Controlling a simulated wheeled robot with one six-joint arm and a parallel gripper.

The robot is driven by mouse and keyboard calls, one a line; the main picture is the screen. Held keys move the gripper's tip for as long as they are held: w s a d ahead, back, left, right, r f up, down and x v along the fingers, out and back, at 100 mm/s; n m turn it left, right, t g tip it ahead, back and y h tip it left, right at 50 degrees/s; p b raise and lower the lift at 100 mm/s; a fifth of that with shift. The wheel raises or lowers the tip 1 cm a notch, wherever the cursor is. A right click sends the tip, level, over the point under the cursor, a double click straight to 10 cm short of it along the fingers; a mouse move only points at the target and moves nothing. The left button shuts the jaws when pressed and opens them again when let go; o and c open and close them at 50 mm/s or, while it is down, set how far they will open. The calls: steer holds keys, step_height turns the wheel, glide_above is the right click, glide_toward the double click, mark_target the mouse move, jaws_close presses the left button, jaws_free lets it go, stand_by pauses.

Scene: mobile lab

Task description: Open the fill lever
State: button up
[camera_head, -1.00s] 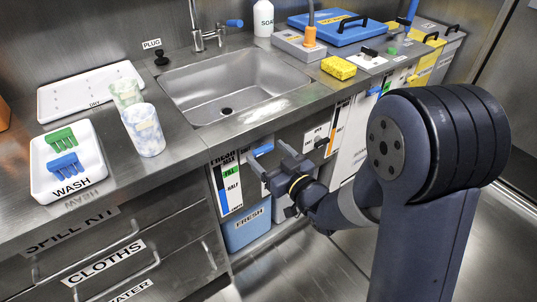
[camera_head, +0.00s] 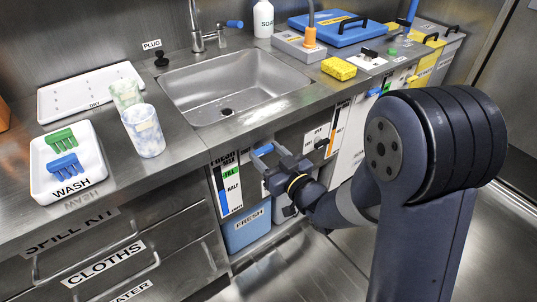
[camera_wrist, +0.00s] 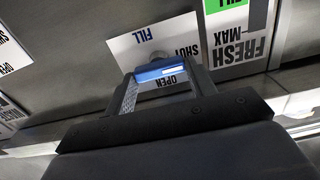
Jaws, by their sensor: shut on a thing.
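The fill lever is a blue bar (camera_wrist: 162,73) on a round grey pivot, in front of a white label (camera_wrist: 155,38) reading FILL, SHUT and OPEN in the wrist view. The bar lies across the picture between my two fingers. My gripper (camera_wrist: 160,88) is shut on it, with a finger at each end of the bar. In the head view my gripper (camera_head: 268,165) is at the cabinet front below the sink, and the blue lever (camera_head: 264,149) shows at its fingertips. The wrist partly hides the cabinet front there.
The FRESH MAX gauge panel (camera_head: 229,187) is just left of my gripper, above the blue FRESH container (camera_head: 246,228). A second OPEN-labelled panel (camera_head: 316,138) with a dark lever is to the right. The sink (camera_head: 235,85) is above. The floor in front is clear.

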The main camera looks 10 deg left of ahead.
steer(key=shift+m+b, duration=0.55)
steer(key=shift+m, duration=1.45)
steer(key=o, duration=1)
steer(key=shift+d, duration=0.1)
steer(key=p+v, duration=0.1)
steer(key=v, duration=0.9)
steer(key=shift+s+d, duration=0.2)
steer(key=shift+s, duration=0.1)
